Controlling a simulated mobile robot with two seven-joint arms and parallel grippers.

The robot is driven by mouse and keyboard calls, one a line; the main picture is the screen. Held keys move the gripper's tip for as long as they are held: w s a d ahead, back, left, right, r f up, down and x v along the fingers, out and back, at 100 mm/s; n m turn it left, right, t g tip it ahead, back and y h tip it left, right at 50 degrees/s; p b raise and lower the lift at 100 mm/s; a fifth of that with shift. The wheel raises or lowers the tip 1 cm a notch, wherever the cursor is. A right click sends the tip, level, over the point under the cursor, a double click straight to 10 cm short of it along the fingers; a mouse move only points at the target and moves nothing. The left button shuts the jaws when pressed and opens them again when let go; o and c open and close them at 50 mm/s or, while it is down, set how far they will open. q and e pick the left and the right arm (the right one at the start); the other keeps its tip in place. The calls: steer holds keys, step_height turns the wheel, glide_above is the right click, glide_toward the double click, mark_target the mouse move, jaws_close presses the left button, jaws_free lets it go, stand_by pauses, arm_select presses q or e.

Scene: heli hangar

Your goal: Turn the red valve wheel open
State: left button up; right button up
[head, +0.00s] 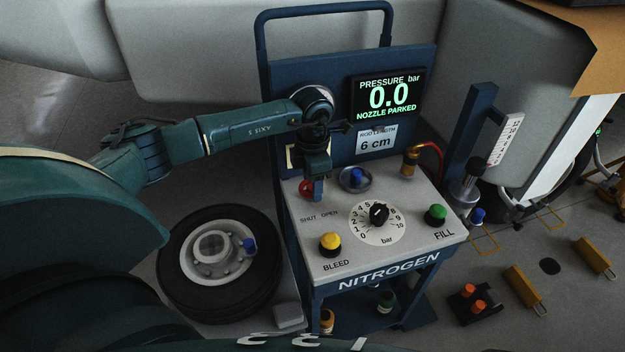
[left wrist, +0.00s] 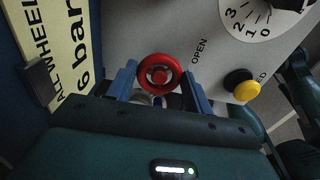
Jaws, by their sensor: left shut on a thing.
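The red valve wheel (head: 305,187) sits at the left end of the nitrogen cart's grey panel, by the words SHUT and OPEN. In the left wrist view the wheel (left wrist: 160,74) is a small red ring with a hub. My left gripper (head: 317,190) points down over it, its blue fingers (left wrist: 159,84) on either side of the wheel, shut on it. The gripper partly hides the wheel in the head view. My right gripper is not in view.
The cart panel also bears a yellow BLEED button (head: 331,243), a black dial knob (head: 379,213) and a green FILL button (head: 436,214). The display (head: 388,96) reads 0.0 bar, NOZZLE PARKED. A wheel with tyre (head: 221,262) lies left of the cart.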

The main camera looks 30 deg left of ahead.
arm_select(q)
steer(key=o, duration=1)
steer(key=shift+r, duration=0.1)
step_height(320, 180, up, 13)
stand_by(0.4)
